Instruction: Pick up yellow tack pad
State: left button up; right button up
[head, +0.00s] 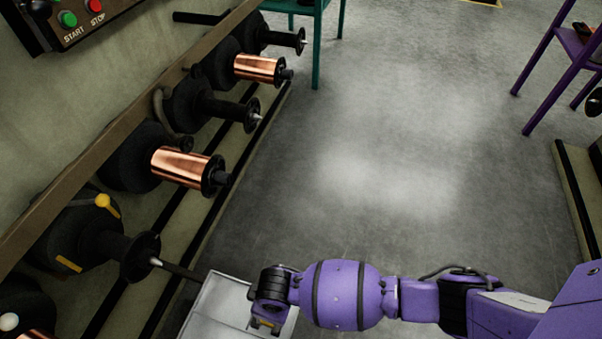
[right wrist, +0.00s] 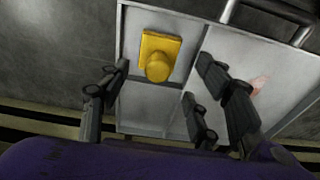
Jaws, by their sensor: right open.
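The yellow tack pad (right wrist: 158,57) has a square base and a round knob. It lies in the left compartment of a grey divided tray (right wrist: 145,104) in the right wrist view. My right gripper (right wrist: 160,80) is open and empty, with its fingers spread to either side below the pad in that view. In the head view the right gripper (head: 267,308) is over the tray (head: 213,306). A small yellow patch shows beneath it there; I cannot tell if it is the pad. My left gripper is out of view.
A rack of black and copper spools (head: 181,168) runs along the left, with a spindle close to the tray. The grey floor (head: 390,150) is clear. A purple stand (head: 545,60) is at the upper right.

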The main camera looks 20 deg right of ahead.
jog(key=shift+w+a+f, duration=0.15)
jog(key=shift+w+f, duration=0.25)
jog(key=shift+w, duration=0.1)
notch_tip(320, 180, down, 2)
jog(key=shift+a+f+b, duration=0.1)
jog(key=shift+a+b, duration=0.05)
jog(key=shift+b, duration=0.7)
notch_tip(320, 180, down, 4)
jog(key=b, duration=0.2)
jog(key=shift+a+r+b, duration=0.1)
jog(key=shift+r+b, duration=0.1)
jog(key=shift+b, duration=0.1)
jog(key=shift+f, duration=0.3)
jog(key=shift+r, duration=0.1)
jog(key=c, duration=1)
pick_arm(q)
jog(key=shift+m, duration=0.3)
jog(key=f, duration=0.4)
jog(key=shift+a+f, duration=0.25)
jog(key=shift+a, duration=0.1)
pick_arm(e)
jog(key=shift+c, duration=0.2)
